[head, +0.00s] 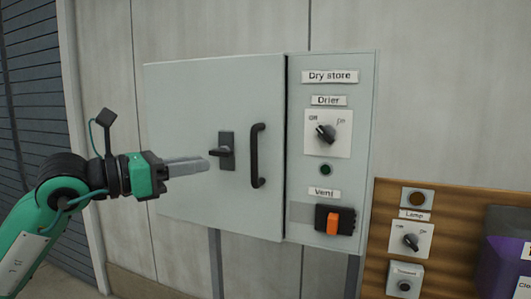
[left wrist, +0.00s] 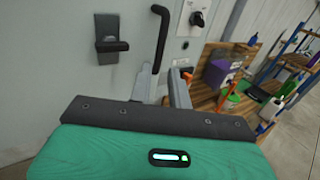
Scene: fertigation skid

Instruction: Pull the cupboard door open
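The cupboard door (head: 190,110) is a pale grey panel. A narrow dark gap runs along its right edge; I cannot tell whether it is fully closed. It has a black vertical pull handle (head: 257,155) near that edge, also in the left wrist view (left wrist: 160,38). Left of it is a black latch (head: 227,150) with a roughly horizontal lever, also in the left wrist view (left wrist: 108,40). My left gripper (head: 205,164) is in front of the door, its fingers pointing right towards the latch. In the left wrist view its fingers (left wrist: 163,85) are apart, with nothing between them. My right gripper is not in view.
Right of the door is the "Dry store" panel (head: 300,120) with a drier knob (head: 326,133) and an orange vent switch (head: 333,222). A wooden board (head: 385,255) with a lamp knob (head: 411,242) stands further right.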

